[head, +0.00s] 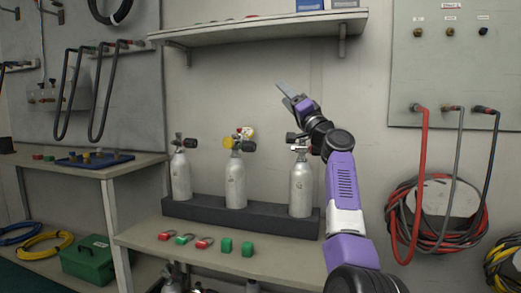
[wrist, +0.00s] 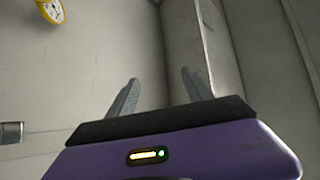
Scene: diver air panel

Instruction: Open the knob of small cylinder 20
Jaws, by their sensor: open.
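Three small silver cylinders stand upright in a dark rack on the bench: the left one (head: 181,176), the middle one (head: 235,182) and the right one (head: 301,190). Their number labels are too small to read, so I cannot tell which is 20. The left and right valves carry dark knobs (head: 190,143); the middle valve has yellow parts (head: 240,142). My gripper (head: 284,92) is raised above the right cylinder, beneath the shelf, apart from every knob. In the wrist view my gripper (wrist: 157,90) is open with nothing between its fingers; no cylinder shows there.
A wall shelf (head: 258,27) overhangs the bench. Red and green padlocks and blocks (head: 204,242) lie at the bench front. A hose panel (head: 455,65) is on the right.

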